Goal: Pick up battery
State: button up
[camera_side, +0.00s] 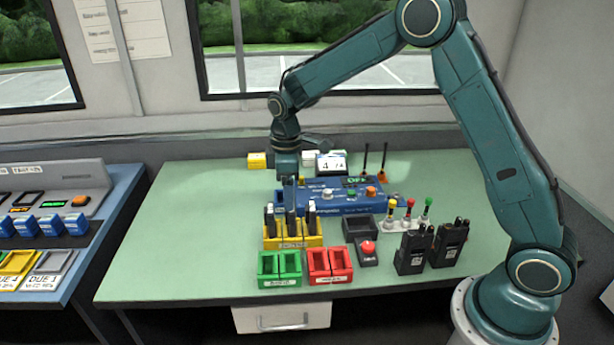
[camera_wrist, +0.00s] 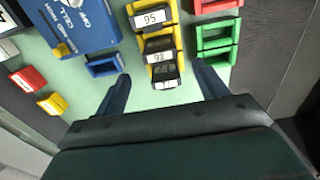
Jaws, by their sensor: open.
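A yellow holder (camera_side: 292,242) stands on the green table in the side view, with black batteries upright in it. One battery (camera_side: 270,218) is at its left and another (camera_side: 312,218) at its right. My gripper (camera_side: 291,207) points down over or just behind the holder. In the wrist view, my gripper (camera_wrist: 163,74) is open, its two dark blue fingers spread wide. A dark battery with a white label (camera_wrist: 160,60) shows between the fingertips, seated in the yellow holder (camera_wrist: 178,40). A second battery (camera_wrist: 153,18) sits farther up. Contact with the fingers cannot be told.
A blue tester box (camera_side: 335,198) stands behind the holder. Green (camera_side: 280,280) and red (camera_side: 330,277) empty-looking holders are in front. A dark cradle (camera_side: 360,228) and two radios (camera_side: 412,253) are to the right. The table's left side is clear.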

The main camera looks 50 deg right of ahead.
aim_at(290, 223)
jog(key=shift+s+d+f, duration=0.1)
jog(key=shift+f, duration=1.7)
jog(key=shift+s+d+f, duration=0.1)
jog(key=shift+f, duration=1.65)
jog(key=shift+c, duration=0.4)
jog(key=c, duration=1)
